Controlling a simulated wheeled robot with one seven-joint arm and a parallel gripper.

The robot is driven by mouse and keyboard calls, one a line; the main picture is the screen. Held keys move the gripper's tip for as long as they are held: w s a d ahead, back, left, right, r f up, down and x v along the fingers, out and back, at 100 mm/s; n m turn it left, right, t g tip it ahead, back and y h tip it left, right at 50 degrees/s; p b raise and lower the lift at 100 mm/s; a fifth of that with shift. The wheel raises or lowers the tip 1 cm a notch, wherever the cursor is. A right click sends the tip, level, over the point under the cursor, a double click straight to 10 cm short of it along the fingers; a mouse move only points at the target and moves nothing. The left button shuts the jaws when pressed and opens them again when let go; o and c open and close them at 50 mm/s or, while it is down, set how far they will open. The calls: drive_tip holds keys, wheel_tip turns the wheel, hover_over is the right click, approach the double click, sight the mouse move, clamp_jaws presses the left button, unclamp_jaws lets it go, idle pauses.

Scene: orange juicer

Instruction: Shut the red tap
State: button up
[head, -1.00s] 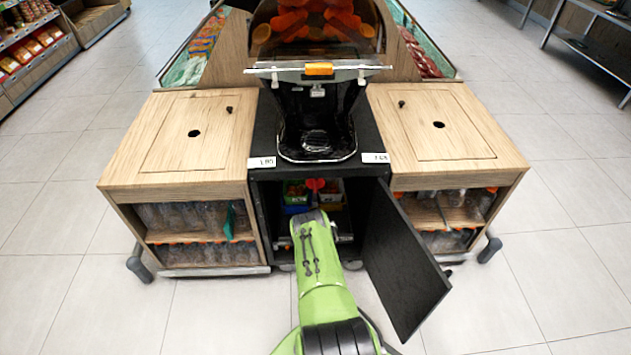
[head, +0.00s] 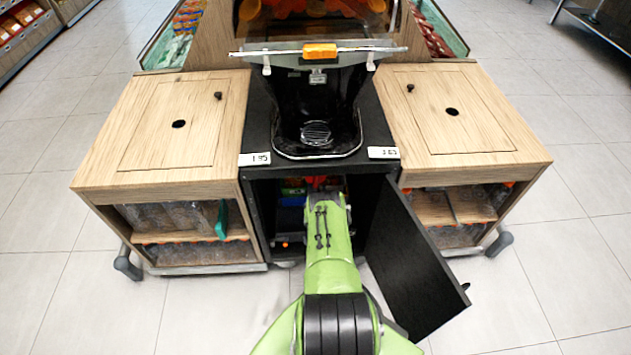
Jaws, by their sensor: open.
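The black juicer cabinet stands in the middle with its black door (head: 418,262) swung open to the right. A small patch of red (head: 318,182) shows just inside the top of the opening, above my green arm (head: 331,240). I cannot tell whether it is the red tap or something else red, as my arm covers most of that spot. My arm reaches forward into the open cabinet. Its far end, with my gripper, is hidden inside and behind the arm.
A blue box (head: 292,200) sits inside the cabinet, left of my arm. Wooden cabinets with bottles flank it on the left (head: 150,150) and right (head: 440,120).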

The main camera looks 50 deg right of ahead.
sight(316, 180)
drive_tip(key=b+x, duration=0.2)
drive_tip(key=x, duration=0.4)
drive_tip(key=shift+w+d+f+b, duration=0.15)
drive_tip(key=shift+w+d+b, duration=0.05)
drive_tip(key=shift+b, duration=0.2)
drive_tip(key=shift+w+d, duration=0.15)
drive_tip(key=shift+d, duration=0.05)
drive_tip(key=shift+c, duration=0.4)
clamp_jaws()
